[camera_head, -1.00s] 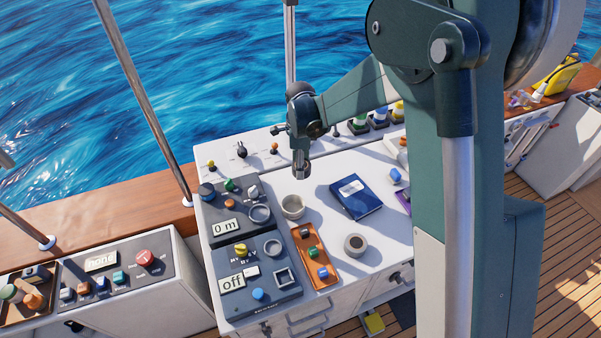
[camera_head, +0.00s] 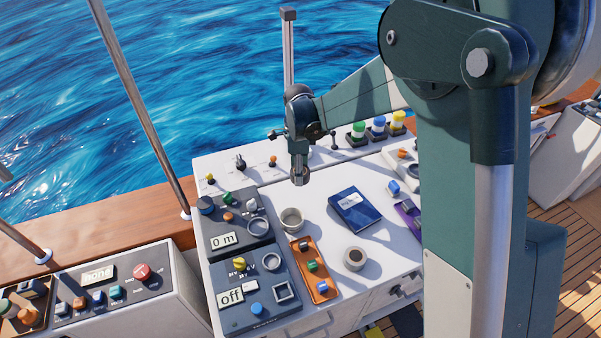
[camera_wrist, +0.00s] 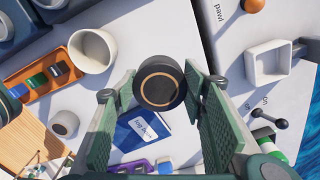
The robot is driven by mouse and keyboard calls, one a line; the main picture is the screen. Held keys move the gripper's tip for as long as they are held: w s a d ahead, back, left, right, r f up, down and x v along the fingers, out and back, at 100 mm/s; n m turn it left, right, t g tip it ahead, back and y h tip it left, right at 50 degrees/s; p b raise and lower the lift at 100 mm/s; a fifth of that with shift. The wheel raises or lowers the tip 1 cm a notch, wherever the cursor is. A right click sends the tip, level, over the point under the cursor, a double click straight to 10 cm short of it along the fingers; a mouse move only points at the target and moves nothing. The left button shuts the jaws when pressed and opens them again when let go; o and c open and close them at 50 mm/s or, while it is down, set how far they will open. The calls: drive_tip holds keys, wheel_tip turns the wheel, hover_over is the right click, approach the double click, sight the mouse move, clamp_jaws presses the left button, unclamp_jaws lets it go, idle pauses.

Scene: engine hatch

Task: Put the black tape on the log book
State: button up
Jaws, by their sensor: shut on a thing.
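My gripper (camera_head: 300,178) hangs above the white console top, behind and left of the log book in the head view. In the wrist view, my gripper (camera_wrist: 165,88) has its two green ridged pads on either side of the black tape (camera_wrist: 159,82), a dark round roll with a tan ring. It is shut on the tape and holds it clear of the surface. The blue log book (camera_head: 355,210) lies flat on the console with a white label. It also shows in the wrist view (camera_wrist: 140,130), below the tape and partly covered by the gripper.
A white cup (camera_head: 291,219) stands left of the book. A grey roll (camera_head: 354,258) lies in front of it. An orange tray (camera_head: 314,270) with small blocks and dark control panels (camera_head: 238,225) fill the left. A purple item (camera_head: 407,212) lies right of the book.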

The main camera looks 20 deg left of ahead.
drive_tip(key=shift+d, duration=0.1)
wheel_tip(320, 180, up, 3)
drive_tip(key=n, duration=0.2)
hover_over(354, 207)
drive_tip(key=shift+w+b, duration=0.1)
drive_tip(key=shift+b, duration=0.2)
drive_tip(key=shift+f, duration=0.15)
drive_tip(key=shift+f, duration=2.85)
drive_tip(key=shift+f, duration=2.05)
drive_tip(key=shift+f, duration=0.25)
